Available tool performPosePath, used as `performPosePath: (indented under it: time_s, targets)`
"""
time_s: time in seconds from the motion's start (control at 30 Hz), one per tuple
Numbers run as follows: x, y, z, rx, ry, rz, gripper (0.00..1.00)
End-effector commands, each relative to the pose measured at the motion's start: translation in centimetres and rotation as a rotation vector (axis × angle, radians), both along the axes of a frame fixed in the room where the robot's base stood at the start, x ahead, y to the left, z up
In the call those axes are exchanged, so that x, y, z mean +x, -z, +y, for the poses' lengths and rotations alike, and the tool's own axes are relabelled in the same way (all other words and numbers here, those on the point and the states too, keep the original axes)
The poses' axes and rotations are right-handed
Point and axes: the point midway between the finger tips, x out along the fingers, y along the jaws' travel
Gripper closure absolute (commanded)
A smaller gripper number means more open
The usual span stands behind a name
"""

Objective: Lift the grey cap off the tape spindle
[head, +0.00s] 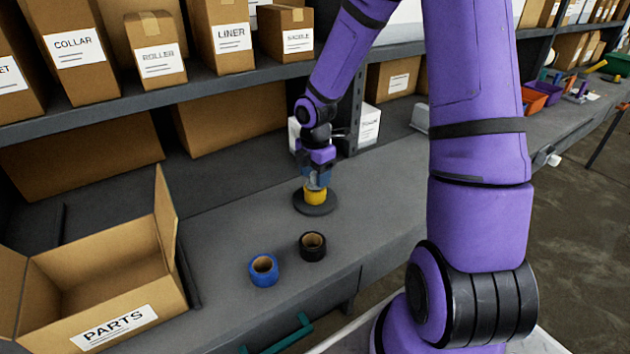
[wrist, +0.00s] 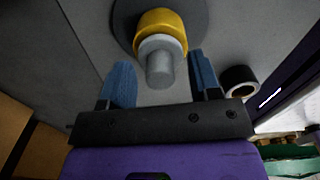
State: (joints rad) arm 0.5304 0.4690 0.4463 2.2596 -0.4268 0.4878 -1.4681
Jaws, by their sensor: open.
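The tape spindle's dark round base (head: 326,209) stands on the grey bench with a yellow tape roll (head: 316,197) on it. In the wrist view the grey cap (wrist: 160,68), with a narrower knob, sits on top of the yellow roll (wrist: 176,22). In the head view the cap is mostly hidden by my gripper (head: 317,180), which points down just above the roll. In the wrist view my gripper's (wrist: 160,62) two blue fingers are spread on either side of the cap's knob, with gaps visible and no grip on it.
A blue tape roll (head: 264,270) and a black tape roll (head: 312,245) lie on the bench in front of the spindle. An open PARTS carton (head: 115,310) stands at left. A shelf (head: 110,105) with labelled boxes runs behind. Bench right of the spindle is clear.

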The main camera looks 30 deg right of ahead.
Motion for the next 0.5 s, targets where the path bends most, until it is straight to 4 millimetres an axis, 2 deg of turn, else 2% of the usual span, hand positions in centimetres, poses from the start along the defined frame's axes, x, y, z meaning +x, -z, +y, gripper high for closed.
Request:
performPosePath:
  time_s: [0.3, 0.37, 0.5]
  targets:
    - [0.01, 0.61, 0.02, -0.001, -0.002, -0.001, 0.43]
    - [0.01, 0.61, 0.02, -0.001, -0.002, -0.001, 0.54]
    - [0.01, 0.61, 0.02, 0.0, -0.002, -0.001, 0.86]
